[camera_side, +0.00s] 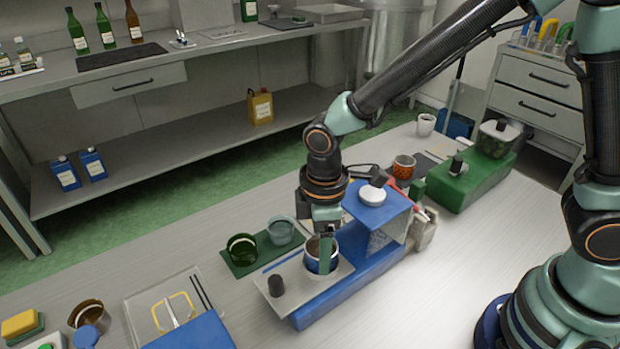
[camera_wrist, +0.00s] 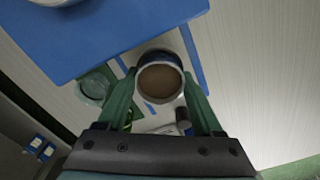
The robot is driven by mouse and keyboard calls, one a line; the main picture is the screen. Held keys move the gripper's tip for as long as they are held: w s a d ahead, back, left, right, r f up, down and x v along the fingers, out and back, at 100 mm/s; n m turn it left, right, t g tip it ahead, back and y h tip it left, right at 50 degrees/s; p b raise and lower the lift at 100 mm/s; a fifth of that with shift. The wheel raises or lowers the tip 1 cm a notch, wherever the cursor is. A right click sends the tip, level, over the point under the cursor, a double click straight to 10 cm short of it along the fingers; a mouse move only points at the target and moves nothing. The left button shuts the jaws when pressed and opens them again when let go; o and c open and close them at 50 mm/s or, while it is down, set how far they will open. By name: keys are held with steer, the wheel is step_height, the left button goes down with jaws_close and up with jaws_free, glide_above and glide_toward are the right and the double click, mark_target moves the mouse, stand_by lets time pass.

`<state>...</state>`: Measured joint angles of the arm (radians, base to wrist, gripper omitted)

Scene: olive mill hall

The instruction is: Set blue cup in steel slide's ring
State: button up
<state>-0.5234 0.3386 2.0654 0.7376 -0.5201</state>
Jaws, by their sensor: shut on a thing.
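The blue cup (camera_side: 312,262) is dark blue with a pale rim and stands upright at the steel slide. In the wrist view the cup (camera_wrist: 160,58) shows from above with a brown inside. My gripper (camera_side: 325,252) points down and is shut on the cup, with green fingers on both sides of it in the wrist view (camera_wrist: 160,84). The steel slide (camera_side: 333,283) is a pale plate with a dark knob (camera_side: 276,285), sticking out of the blue machine (camera_side: 350,284). The ring is hidden by the cup and fingers; I cannot tell whether the cup rests in it.
The machine's blue hood (camera_side: 378,212), topped by a white disc (camera_side: 372,196), stands close behind my gripper. Green and clear glass cups (camera_side: 242,249) (camera_side: 281,231) stand on a green mat left of the slide. A green machine (camera_side: 470,184) stands farther right.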

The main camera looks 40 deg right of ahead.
steer(key=o, duration=1.1)
steer(key=shift+r, duration=4)
